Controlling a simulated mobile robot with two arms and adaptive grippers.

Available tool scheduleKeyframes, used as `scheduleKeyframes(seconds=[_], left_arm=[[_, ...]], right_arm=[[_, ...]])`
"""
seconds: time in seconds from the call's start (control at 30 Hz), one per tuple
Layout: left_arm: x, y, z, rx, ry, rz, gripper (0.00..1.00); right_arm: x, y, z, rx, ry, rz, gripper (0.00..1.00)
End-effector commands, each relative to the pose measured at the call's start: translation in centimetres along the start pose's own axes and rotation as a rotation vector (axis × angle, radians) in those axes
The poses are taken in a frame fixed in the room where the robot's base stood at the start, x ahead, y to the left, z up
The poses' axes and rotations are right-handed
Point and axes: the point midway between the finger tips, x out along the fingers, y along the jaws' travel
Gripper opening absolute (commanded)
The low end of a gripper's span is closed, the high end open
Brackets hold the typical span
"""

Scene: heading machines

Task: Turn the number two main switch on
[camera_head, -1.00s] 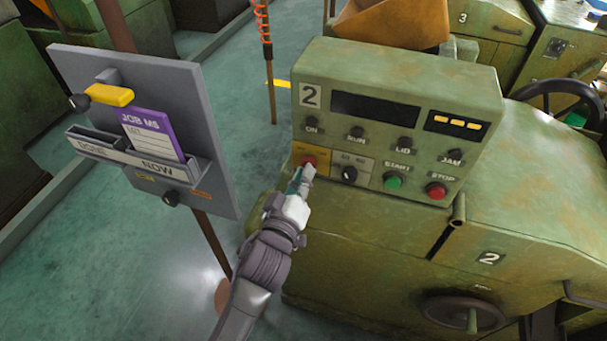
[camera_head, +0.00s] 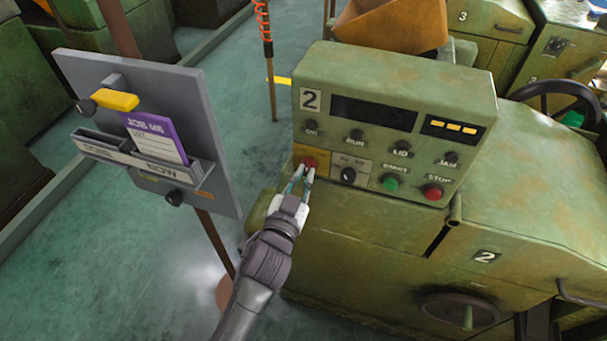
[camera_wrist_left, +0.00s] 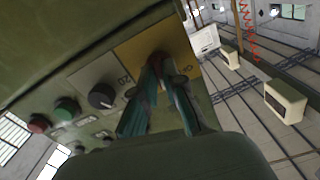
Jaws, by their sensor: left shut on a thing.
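The number two machine's green control panel (camera_head: 395,125) carries a red main switch (camera_head: 309,163) on a yellow plate at its lower left. My left gripper (camera_head: 303,178) reaches up to this switch from below, with its fingertips closed on it. In the left wrist view the two teal fingers (camera_wrist_left: 159,85) converge on the switch over the yellow plate (camera_wrist_left: 180,48), and they hide most of it. The switch's exact angle cannot be told. My right gripper is not in view.
Right of the switch are a black selector knob (camera_head: 348,175), a green START button (camera_head: 390,182) and a red STOP button (camera_head: 432,192). A grey board (camera_head: 212,120) with a purple job card (camera_head: 157,137) stands at left. Open floor lies between board and machine.

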Motion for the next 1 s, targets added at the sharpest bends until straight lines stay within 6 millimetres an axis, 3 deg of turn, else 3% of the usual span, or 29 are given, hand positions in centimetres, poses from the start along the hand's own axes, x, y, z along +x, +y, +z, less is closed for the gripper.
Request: scheduleKeyframes(seconds=[0.5, 1.0], left_arm=[[0.01, -0.02, -0.1, 0.44, 0.002, 0.001, 0.0], [0.01, -0.03, -0.06, 0.612, 0.002, 0.0, 0.0]], right_arm=[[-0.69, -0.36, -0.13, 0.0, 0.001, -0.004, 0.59], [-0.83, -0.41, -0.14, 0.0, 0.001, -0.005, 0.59]])
